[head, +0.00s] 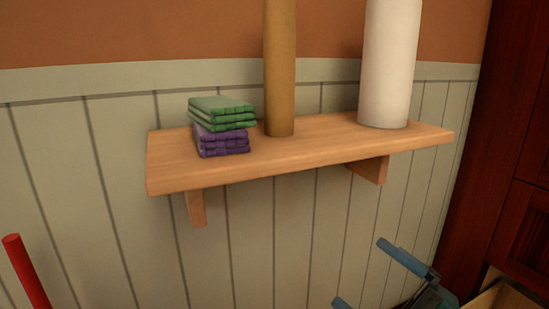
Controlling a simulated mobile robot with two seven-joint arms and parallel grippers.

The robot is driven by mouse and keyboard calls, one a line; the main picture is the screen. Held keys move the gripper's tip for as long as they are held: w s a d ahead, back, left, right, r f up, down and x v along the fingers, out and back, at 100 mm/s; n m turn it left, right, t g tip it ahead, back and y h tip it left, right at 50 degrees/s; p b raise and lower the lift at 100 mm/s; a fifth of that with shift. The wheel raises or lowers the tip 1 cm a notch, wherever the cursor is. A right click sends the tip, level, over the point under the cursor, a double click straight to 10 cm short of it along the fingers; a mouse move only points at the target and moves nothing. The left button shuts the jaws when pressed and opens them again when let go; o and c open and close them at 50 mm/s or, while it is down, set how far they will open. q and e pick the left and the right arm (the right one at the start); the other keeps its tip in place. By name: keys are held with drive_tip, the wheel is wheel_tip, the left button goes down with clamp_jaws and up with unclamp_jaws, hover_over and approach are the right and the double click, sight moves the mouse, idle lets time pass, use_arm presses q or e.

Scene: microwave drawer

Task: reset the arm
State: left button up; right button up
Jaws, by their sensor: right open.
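My right gripper (359,272) is at the lower right, in front of the panelled wall and below the shelf. Its two blue fingers are apart with nothing visible between them. The lower finger is mostly cut off by the bottom edge of the picture. Most of my right arm is out of view. My left gripper and arm do not show.
A wooden wall shelf (310,157) holds folded green cloths (222,112), purple cloths (220,141), a brown cylinder (280,70) and a white roll (390,65). A red rod (26,272) rises at lower left. A dark red cabinet (510,150) stands right.

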drive_tip(key=s+a+f+m+t+h, duration=0.2)
drive_tip(key=s+a+m+h, duration=0.15)
drive_tip(key=m, duration=0.55)
drive_tip(key=s+a+f+m+t+h, duration=0.25)
drive_tip(key=s+m+h, duration=0.2)
drive_tip(key=m, duration=0.35)
use_arm(q)
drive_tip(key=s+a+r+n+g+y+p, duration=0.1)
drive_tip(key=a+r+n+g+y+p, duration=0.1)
drive_tip(key=p, duration=1.7)
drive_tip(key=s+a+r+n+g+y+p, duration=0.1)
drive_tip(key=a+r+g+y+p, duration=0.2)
drive_tip(key=p, duration=1.6)
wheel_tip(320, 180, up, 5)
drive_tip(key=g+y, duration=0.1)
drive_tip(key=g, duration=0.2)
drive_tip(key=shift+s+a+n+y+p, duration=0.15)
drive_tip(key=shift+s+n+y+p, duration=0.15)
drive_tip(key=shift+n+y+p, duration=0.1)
use_arm(e)
drive_tip(key=s+d+r+m+g+h, duration=0.2)
drive_tip(key=d+r+m+g+h, duration=0.2)
drive_tip(key=r+g, duration=0.4)
wheel_tip(320, 180, up, 3)
drive_tip(key=shift+s+d+f+h, duration=0.2)
drive_tip(key=shift+s+d+h, duration=0.2)
drive_tip(key=shift+d+h, duration=0.35)
